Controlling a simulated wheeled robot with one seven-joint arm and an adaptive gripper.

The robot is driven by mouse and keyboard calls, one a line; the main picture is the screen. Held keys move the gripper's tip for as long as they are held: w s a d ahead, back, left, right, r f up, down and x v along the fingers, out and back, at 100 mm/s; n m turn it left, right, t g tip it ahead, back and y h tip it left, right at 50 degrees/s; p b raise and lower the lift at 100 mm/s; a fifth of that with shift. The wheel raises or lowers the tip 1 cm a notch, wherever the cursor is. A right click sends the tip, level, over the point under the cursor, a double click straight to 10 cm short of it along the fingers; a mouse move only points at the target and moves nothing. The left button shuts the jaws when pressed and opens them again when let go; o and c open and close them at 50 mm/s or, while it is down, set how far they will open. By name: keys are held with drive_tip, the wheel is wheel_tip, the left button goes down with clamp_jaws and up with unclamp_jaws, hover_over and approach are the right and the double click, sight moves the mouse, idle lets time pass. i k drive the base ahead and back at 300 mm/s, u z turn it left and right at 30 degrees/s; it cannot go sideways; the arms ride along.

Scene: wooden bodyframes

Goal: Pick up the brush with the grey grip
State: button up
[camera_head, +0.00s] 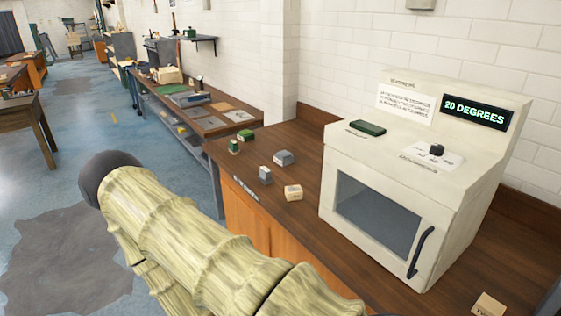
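I cannot make out a brush with a grey grip for certain. Several small objects lie on the wooden counter left of the white machine. One is a grey block-like piece (284,158) with a pale lower part. A smaller grey and pale piece (265,174) lies just in front of it. I cannot tell whether either is a brush. My wooden arm crosses the lower left and ends in view at a dark rounded joint. My gripper is not in view, and the arm hides part of the counter's front.
The white machine (340,160) with a glass door and "20 DEGREES" display fills the counter's right. A green-topped piece (367,128) lies on it. Green pieces (245,135) and a tan block (293,192) are on the counter. A cluttered bench (165,92) stands behind. Blue floor lies open left.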

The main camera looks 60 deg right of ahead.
sight(265, 176)
drive_tip(key=z, duration=1.3)
